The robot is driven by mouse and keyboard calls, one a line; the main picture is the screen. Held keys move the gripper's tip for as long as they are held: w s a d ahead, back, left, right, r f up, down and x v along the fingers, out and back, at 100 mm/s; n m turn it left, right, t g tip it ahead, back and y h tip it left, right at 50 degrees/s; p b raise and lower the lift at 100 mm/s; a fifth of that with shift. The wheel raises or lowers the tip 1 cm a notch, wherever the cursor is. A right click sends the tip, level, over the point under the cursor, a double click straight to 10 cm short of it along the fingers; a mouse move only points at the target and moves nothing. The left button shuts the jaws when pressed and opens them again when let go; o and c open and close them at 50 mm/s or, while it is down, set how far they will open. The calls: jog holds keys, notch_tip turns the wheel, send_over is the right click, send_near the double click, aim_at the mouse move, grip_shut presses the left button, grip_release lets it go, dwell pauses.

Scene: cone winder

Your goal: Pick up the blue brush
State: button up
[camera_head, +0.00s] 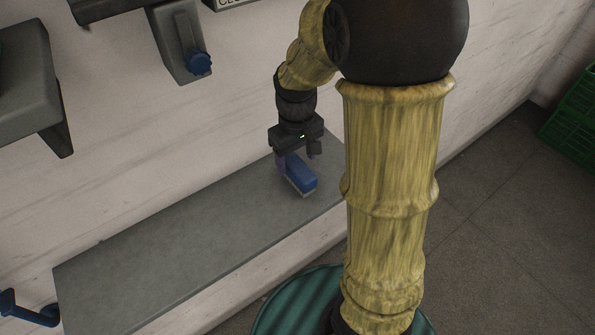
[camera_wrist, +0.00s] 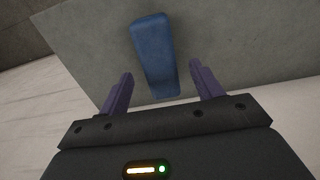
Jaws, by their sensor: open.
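The blue brush (camera_head: 301,173) lies on the grey shelf (camera_head: 180,250) near its right end, with a pale strip along its lower edge. In the wrist view the brush (camera_wrist: 155,55) shows as a blue block, its near end close to the space between the fingertips. My gripper (camera_head: 297,158) is just above and behind the brush in the head view. In the wrist view its two purple fingers (camera_wrist: 160,72) are spread apart, with nothing clamped between them. I cannot tell whether a finger touches the brush.
A grey wall bracket with a blue knob (camera_head: 198,63) is above the shelf. A grey box-like part (camera_head: 25,85) juts out at upper left. A blue pipe (camera_head: 30,312) is at lower left. A green crate (camera_head: 575,115) stands at right. The shelf left of the brush is clear.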

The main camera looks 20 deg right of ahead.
aim_at(298, 165)
jog(key=f, duration=0.1)
jog(key=f+p, duration=0.1)
jog(key=f, duration=0.2)
jog(key=shift+s+d+f+p, duration=0.15)
jog(key=shift+s+p, duration=0.1)
jog(key=shift+p, duration=0.15)
jog(key=shift+f, duration=0.45)
jog(key=shift+s, duration=0.1)
jog(key=shift+c, duration=0.3)
jog(key=c, duration=1.1)
